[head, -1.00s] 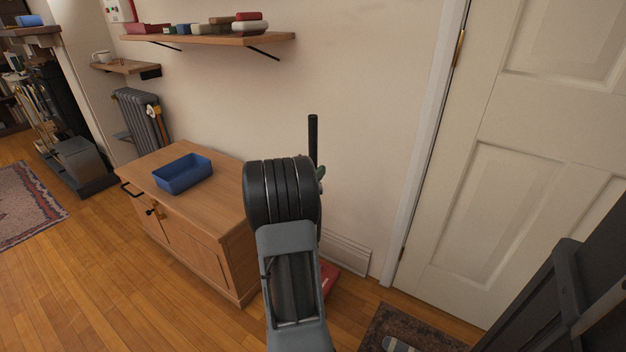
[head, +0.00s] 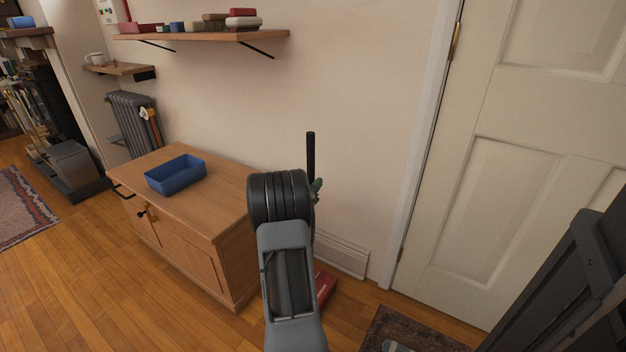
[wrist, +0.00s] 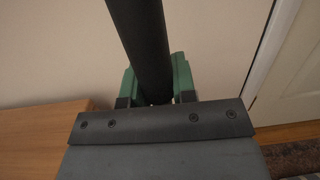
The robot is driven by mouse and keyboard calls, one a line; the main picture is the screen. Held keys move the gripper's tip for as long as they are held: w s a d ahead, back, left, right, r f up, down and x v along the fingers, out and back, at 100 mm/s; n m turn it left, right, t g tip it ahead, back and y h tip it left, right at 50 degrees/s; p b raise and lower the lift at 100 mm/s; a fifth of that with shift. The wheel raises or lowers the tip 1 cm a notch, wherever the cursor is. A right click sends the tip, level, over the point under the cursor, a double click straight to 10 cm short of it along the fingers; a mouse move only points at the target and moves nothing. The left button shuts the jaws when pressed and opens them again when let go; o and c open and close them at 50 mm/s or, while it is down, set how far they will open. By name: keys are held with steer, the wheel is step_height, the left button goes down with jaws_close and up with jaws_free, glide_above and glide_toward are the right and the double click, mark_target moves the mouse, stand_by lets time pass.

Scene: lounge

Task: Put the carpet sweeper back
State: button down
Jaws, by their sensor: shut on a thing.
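The carpet sweeper shows as an upright black handle (head: 311,152) with a red head (head: 324,285) low down by the wall, between the wooden cabinet and the door. My gripper (head: 316,186) is mostly hidden behind my arm in the head view. In the wrist view my gripper (wrist: 154,98) is shut on the sweeper's dark handle (wrist: 140,40), with green fingers on either side of it. The middle of the sweeper is hidden by my arm, and I cannot tell if its head touches the floor.
A wooden cabinet (head: 222,222) with a blue tray (head: 176,184) on top stands to the left. A wall shelf (head: 215,36) holds books. A white door (head: 520,170) is at the right, with a dark mat (head: 420,330) before it. A vent (head: 342,256) sits low on the wall.

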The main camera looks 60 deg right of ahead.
stand_by(0.4)
steer(key=c, duration=0.9)
jaws_free()
steer(key=shift+f, duration=0.2)
